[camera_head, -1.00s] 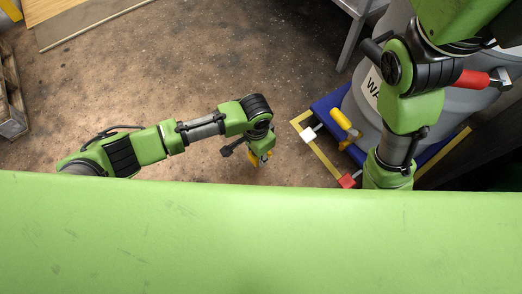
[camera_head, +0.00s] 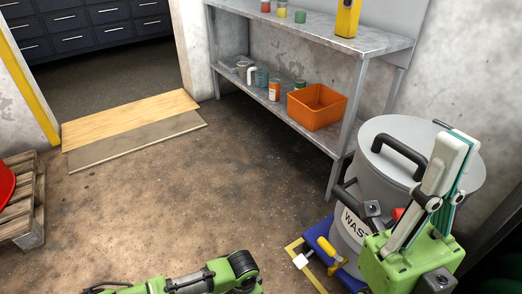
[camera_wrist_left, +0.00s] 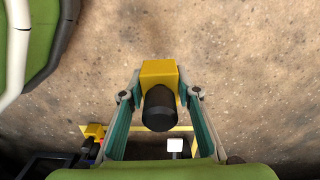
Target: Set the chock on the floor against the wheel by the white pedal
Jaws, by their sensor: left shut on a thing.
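The chock is a yellow block (camera_wrist_left: 158,72) with a black round grip (camera_wrist_left: 160,110). My left gripper (camera_wrist_left: 159,94) is shut on it, above bare floor. In the head view only part of my left arm shows at the bottom edge; its gripper is out of the picture. The white pedal (camera_head: 300,261) is at the left front of the blue dolly (camera_head: 318,236); it also shows in the left wrist view (camera_wrist_left: 174,145), below the chock in the picture. The wheel by it is hidden. My right gripper (camera_head: 455,145) is in front of the grey drum; its finger gap is unclear.
The grey waste drum (camera_head: 375,180) stands on the dolly. A metal shelf (camera_head: 345,100) with an orange bin (camera_head: 316,106) stands behind.

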